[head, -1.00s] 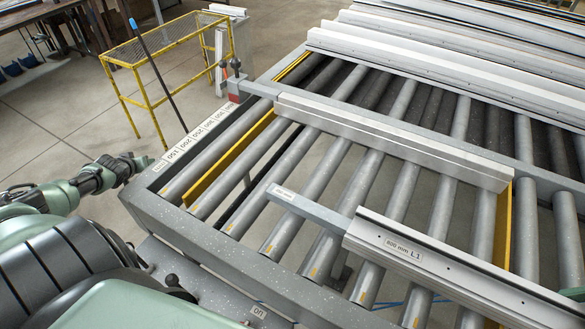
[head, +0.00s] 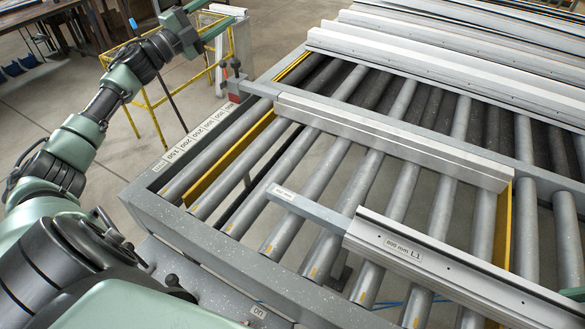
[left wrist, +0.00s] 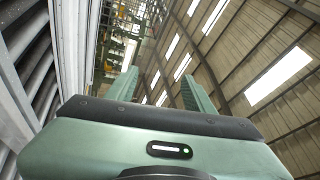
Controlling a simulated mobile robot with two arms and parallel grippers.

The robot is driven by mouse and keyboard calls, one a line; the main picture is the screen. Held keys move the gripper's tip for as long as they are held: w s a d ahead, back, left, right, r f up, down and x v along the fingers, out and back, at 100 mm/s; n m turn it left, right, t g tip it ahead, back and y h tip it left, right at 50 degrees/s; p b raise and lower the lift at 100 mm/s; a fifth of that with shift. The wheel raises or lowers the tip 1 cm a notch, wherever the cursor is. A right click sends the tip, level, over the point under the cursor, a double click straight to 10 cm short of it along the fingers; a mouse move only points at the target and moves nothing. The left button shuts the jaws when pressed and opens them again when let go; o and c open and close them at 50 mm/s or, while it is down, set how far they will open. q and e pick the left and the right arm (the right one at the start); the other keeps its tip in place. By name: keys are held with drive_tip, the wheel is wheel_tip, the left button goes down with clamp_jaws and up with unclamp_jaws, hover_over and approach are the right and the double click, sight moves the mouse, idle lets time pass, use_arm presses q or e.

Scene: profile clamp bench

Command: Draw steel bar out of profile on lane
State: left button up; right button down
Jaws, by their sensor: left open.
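The steel bar (head: 310,208) is a grey square bar with a small white label near its free left end. It sticks out of the left end of the profile (head: 455,262), a long aluminium profile labelled "800 mm L1" lying across the rollers. The rest of the bar is hidden inside the profile. My left arm is raised at the left, with its wrist near the top edge of the head view, well away from the bar. In the left wrist view my left gripper (left wrist: 160,90) has its two green fingers apart with nothing between them.
A second profile (head: 390,140) lies across the rollers farther back, and several more are stacked at the upper right. The lane's grey frame (head: 195,240) has number labels on its left side.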

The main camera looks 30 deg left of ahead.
use_arm(q)
drive_tip(key=s+d+f+m+g+h, duration=0.3)
drive_tip(key=d+m+g+h, duration=0.15)
drive_tip(key=d+m, duration=0.65)
drive_tip(key=s+d+f+m+g+h, duration=0.2)
drive_tip(key=d+f+m+g+h, duration=0.3)
drive_tip(key=d+m, duration=0.6)
drive_tip(key=m+g+y, duration=0.6)
drive_tip(key=m+g, duration=0.4)
drive_tip(key=m, duration=0.1)
approach(329, 215)
drive_tip(key=shift+w+a+r+h, duration=0.15)
drive_tip(key=shift+w+a+r, duration=0.1)
drive_tip(key=shift+a+r, duration=0.25)
drive_tip(key=shift+w+a+r+h, duration=0.1)
drive_tip(key=shift+w+a+r, duration=0.1)
drive_tip(key=shift+a+r, duration=0.3)
drive_tip(key=shift+s+d+f+m+g, duration=0.15)
drive_tip(key=shift+s+f+m+g, duration=0.15)
drive_tip(key=shift+m, duration=0.3)
drive_tip(key=shift+r, duration=0.1)
drive_tip(key=x, duration=1.2)
drive_tip(key=shift+c, duration=0.3)
